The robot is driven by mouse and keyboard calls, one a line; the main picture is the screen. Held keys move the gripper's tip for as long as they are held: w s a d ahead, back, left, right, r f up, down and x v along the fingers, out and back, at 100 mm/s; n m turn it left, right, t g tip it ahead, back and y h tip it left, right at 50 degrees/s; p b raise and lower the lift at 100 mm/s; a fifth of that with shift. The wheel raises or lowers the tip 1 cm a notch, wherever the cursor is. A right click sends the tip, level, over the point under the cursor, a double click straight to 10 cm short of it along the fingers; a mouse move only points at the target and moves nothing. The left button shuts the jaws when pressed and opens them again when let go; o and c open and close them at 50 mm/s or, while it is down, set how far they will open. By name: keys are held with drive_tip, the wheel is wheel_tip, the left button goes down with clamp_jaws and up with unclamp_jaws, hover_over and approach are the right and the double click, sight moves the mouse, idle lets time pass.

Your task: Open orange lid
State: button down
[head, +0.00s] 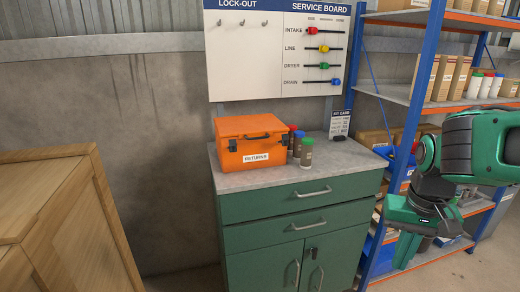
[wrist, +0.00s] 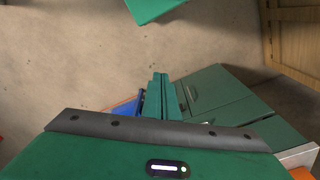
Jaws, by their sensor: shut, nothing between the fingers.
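An orange box (head: 249,148) with a "RETURNS" label stands on the grey top of the green cabinet in the head view. Its orange lid (head: 250,123) is shut and has a dark handle and dark latches at the front. My gripper (head: 406,262) hangs at the right in the head view, in front of the blue-framed shelving and well right of the box. In the wrist view my gripper's fingers (wrist: 160,90) are together with nothing between them. The orange lid cannot be made out clearly in the wrist view.
Bottles with red, blue and green caps (head: 306,153) stand right beside the box. The cabinet (head: 300,207) has drawers with bar handles. A wooden crate (head: 70,220) stands at the left. Blue-framed shelving (head: 405,100) with boxes is at the right. Some bare floor shows between crate and cabinet.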

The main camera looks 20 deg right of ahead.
drive_tip(key=w+a+f+m+t, duration=0.1)
drive_tip(key=w+m+t, duration=0.2)
drive_tip(key=w, duration=0.6)
drive_tip(key=w+a+f+m+t+h, duration=0.1)
drive_tip(key=w+a+m+t, duration=0.15)
drive_tip(key=w, duration=0.75)
drive_tip(key=w+f+m+t, duration=0.1)
drive_tip(key=w+m+t, duration=0.2)
drive_tip(key=w, duration=0.6)
drive_tip(key=w+a+r+m+t+y, duration=0.1)
drive_tip(key=w+a+r+m+t, duration=0.3)
drive_tip(key=w+a+m+t, duration=0.45)
drive_tip(key=w+a+r+m+t, duration=0.3)
drive_tip(key=a+m, duration=0.2)
drive_tip(key=m, duration=0.7)
drive_tip(key=x, duration=1)
drive_tip(key=shift+r, duration=0.4)
drive_tip(key=shift+a, duration=0.1)
